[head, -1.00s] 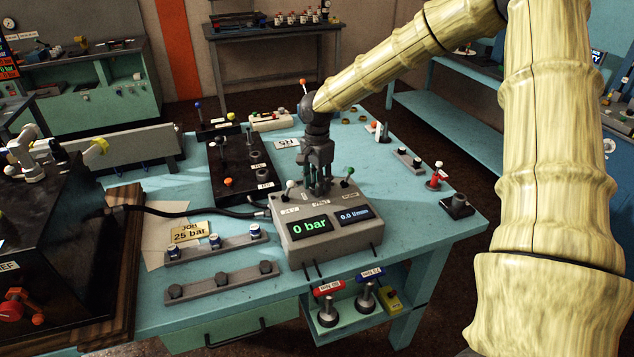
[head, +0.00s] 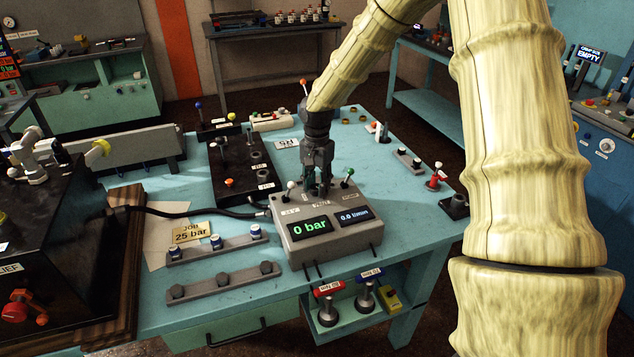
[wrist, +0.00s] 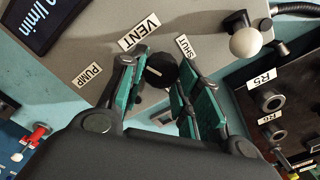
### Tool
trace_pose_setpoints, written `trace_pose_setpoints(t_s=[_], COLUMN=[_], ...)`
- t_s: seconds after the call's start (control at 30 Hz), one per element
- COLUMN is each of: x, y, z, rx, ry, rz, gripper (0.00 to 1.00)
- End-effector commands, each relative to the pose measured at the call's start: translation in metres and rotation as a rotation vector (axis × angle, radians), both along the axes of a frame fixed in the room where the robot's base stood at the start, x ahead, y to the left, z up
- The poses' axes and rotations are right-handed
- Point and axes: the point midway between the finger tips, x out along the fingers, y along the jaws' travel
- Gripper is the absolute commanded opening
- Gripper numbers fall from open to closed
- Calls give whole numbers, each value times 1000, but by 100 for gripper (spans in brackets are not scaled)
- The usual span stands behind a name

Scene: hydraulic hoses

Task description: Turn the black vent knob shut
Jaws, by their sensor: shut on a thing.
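The black vent knob (wrist: 162,70) sits on the grey control box (head: 286,236), beside the VENT label (wrist: 140,31) and the SHUT label (wrist: 187,47) in the wrist view. My gripper (head: 318,191) points down at the back of the box. In the wrist view my gripper (wrist: 160,84) has its green-padded fingers on either side of the knob, shut on it. A pale mark shows on the knob's top, but its exact direction is hard to read. In the head view the fingers hide the knob.
A white-balled lever (wrist: 245,42) stands close to the fingers; it also shows in the head view (head: 291,185). A green-tipped lever (head: 349,173) is on the other side. The box's displays read 0 bar (head: 310,227) and 0.0 l/min (head: 354,216). A black manifold (head: 240,165) lies behind left.

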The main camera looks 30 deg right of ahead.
Motion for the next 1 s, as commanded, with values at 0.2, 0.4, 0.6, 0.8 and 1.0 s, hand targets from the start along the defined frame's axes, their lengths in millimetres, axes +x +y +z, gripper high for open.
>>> trace_pose_setpoints(t_s=[0.2,0.4,0.6,0.8,1.0], x=[1,2,2,2,2], y=[0,0,1,2,2], z=[2,3,3,2,2], rx=[-1,-1,-1,0,-1], ry=[0,0,0,0,0], rz=[123,291,482,672,851], gripper=[9,9,9,9,9])
